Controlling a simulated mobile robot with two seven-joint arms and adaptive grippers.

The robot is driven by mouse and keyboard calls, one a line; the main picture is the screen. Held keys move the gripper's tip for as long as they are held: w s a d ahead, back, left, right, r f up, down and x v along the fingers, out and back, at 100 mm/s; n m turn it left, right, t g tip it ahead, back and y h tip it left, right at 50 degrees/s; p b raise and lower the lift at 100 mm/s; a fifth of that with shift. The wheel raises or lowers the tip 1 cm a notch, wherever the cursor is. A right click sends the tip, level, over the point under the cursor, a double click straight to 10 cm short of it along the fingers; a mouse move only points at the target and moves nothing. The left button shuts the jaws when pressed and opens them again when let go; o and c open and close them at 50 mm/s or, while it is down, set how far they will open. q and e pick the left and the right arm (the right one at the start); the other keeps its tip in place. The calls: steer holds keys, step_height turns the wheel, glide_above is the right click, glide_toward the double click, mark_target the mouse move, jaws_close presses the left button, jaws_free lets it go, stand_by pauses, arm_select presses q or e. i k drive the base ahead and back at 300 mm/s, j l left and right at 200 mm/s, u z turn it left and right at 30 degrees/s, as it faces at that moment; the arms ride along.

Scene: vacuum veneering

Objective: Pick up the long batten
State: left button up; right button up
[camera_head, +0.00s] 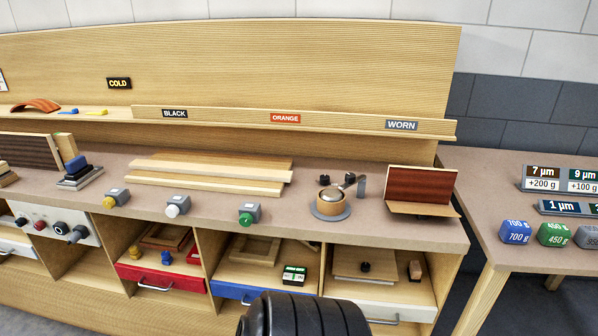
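Several pale wooden battens (205,184) lie side by side in a pile on the bench top, left of centre, running left to right. They are close together and partly overlap. I cannot tell for sure which one is the long batten; the front ones reach furthest to the left. Nothing is touching them. Neither of my grippers shows in the head view. A dark rounded part of my own body shows at the bottom centre, and I see no fingers on it.
Buttons with yellow, white (177,206) and green (248,214) caps stand along the bench's front. A sanding-block-like tool (79,172) stands left.

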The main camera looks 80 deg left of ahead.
mark_target(209, 170)
steer(key=u, duration=3.5)
steer(key=i+l+u, duration=0.25)
steer(key=l, duration=0.3)
steer(key=l+u, duration=0.3)
steer(key=l, duration=0.3)
steer(key=j, duration=0.15)
steer(key=i+z, duration=0.05)
